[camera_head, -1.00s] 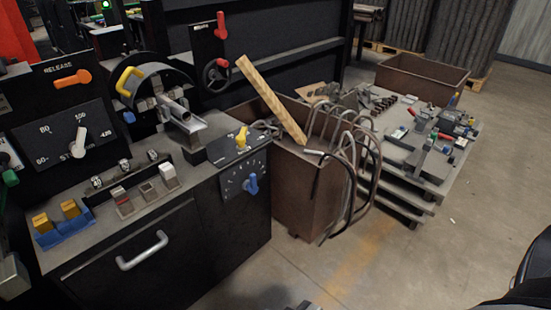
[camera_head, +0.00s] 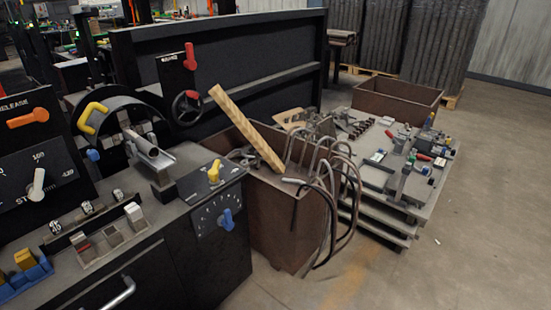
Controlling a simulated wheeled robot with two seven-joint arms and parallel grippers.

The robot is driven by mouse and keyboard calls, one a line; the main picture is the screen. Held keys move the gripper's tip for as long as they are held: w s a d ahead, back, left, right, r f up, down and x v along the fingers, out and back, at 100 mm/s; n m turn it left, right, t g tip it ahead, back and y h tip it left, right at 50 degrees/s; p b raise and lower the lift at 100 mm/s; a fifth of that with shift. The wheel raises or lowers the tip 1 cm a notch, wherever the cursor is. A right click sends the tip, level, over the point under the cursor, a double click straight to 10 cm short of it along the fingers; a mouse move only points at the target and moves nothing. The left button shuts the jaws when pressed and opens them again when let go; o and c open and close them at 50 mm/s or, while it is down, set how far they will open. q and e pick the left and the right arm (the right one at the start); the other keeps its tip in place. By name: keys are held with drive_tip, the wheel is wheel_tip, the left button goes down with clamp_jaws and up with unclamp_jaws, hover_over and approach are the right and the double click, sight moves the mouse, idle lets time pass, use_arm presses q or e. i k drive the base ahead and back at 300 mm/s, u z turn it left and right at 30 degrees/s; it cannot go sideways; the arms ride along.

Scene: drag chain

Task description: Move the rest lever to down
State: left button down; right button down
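No lever label that I can read says rest. A red lever (camera_head: 190,57) stands upright on a black panel, above a dark handwheel (camera_head: 187,107); the small label beside it is too small to read. An orange lever (camera_head: 28,118) lies roughly level under the label RELEASE at the left. A yellow lever (camera_head: 92,117) is tilted on the black curved housing. A yellow knob (camera_head: 214,171) and a blue knob (camera_head: 227,219) sit at the console's right end. A white pointer lever (camera_head: 37,186) is on a dial at the left. Neither gripper is in view.
The black console (camera_head: 165,262) fills the lower left. A brown bin (camera_head: 278,215) with a wooden beam (camera_head: 246,129) and bent hoses stands to its right. A stacked pallet table (camera_head: 432,190) with tools is farther right. The floor at lower right is clear.

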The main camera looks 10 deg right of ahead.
sight(212, 174)
drive_tip(key=z, duration=0.25)
drive_tip(key=i, duration=0.95)
drive_tip(key=u, duration=0.65)
drive_tip(key=i, duration=0.4)
drive_tip(key=u, duration=0.3)
